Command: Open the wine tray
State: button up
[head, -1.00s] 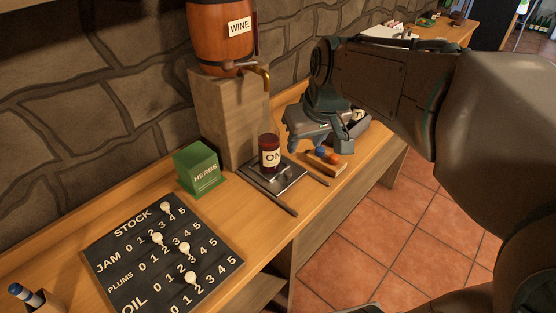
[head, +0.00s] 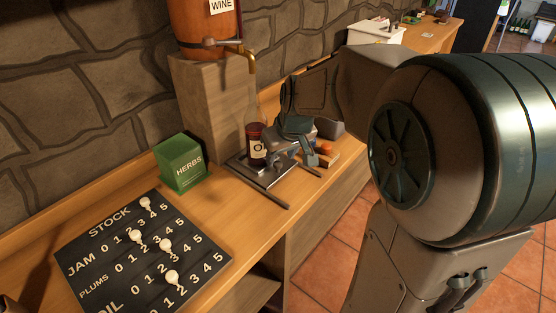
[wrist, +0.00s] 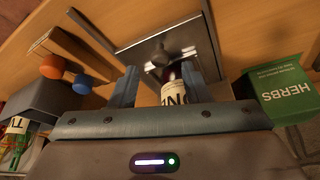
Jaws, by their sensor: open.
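A dark red bottle (head: 256,146) with a white label stands upright on a flat metal tray (head: 243,171), which has dark rails along its sides, on the counter below the wine tap. I cannot tell for sure that this is the wine tray. My gripper (head: 286,143) is close to the right of the bottle in the head view. In the wrist view my gripper (wrist: 159,82) is open, its two fingers apart. The bottle (wrist: 176,90) shows between them, nearer the right finger; contact is unclear. The metal tray (wrist: 150,48) with a central knob lies beyond the fingertips.
A green HERBS box (head: 181,163) stands left. A stock board (head: 140,255) lies in front.

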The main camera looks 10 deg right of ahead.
aim_at(278, 163)
jog(key=shift+x, duration=1.55)
jog(key=shift+c, duration=0.3)
